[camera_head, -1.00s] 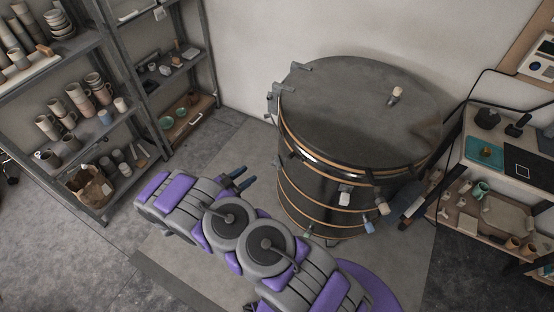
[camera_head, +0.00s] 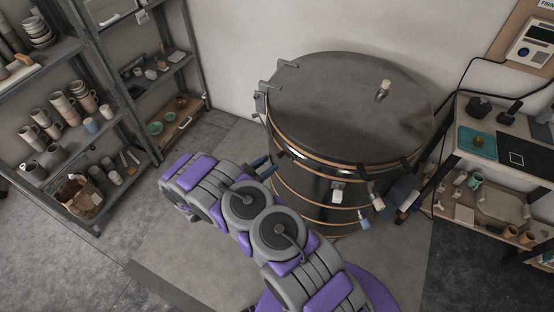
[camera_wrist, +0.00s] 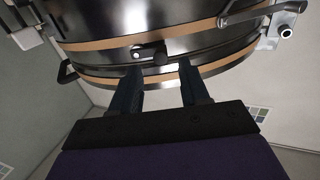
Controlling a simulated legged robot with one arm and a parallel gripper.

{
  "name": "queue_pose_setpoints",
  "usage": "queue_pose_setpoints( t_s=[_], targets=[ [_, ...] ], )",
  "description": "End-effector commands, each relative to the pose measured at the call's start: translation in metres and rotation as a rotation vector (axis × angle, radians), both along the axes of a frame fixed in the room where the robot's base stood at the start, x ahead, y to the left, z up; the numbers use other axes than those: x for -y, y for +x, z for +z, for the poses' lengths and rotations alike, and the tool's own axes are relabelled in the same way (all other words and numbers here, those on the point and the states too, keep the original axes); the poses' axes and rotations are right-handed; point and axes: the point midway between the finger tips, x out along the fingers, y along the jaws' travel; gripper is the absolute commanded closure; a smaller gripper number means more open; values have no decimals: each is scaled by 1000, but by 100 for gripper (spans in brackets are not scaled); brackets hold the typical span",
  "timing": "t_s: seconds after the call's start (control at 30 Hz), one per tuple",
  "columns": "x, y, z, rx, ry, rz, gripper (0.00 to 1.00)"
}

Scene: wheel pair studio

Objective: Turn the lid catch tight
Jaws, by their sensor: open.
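A round black kiln with tan bands (camera_head: 300,190) stands on the floor, its flat dark lid (camera_head: 345,95) down. In the wrist view the banded kiln wall (camera_wrist: 100,35) fills the top. A small dark knob on a short bar (camera_wrist: 150,53) sits on this wall; I cannot tell whether it is the lid catch. My gripper (camera_wrist: 160,70) is open, its two dark fingers apart and pointing at the wall just below the knob, with nothing seen between them. In the head view my gripper (camera_head: 262,162) is at the kiln's left side, partly hidden by my arm.
A black lever (camera_wrist: 245,14) and metal fitting (camera_wrist: 287,30) are at the wrist view's upper right. Pale and blue fittings (camera_head: 364,222) stick out from the kiln's front. Pottery shelves (camera_head: 60,130) stand left, a workbench (camera_head: 445,165) right. Floor left of the kiln is clear.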

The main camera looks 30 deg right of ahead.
Motion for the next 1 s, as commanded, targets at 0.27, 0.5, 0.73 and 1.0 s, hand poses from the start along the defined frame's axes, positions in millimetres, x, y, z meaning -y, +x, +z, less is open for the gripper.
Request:
queue_pose_setpoints(
  t_s=[0.27,0.5,0.73,1.0],
  targets=[
    [36,10,-1,-1,-4,0,55],
    [50,14,0,-1,-4,1,55],
    [51,15,0,-1,-3,2,55],
    [50,15,0,-1,-3,2,75]
  ],
)
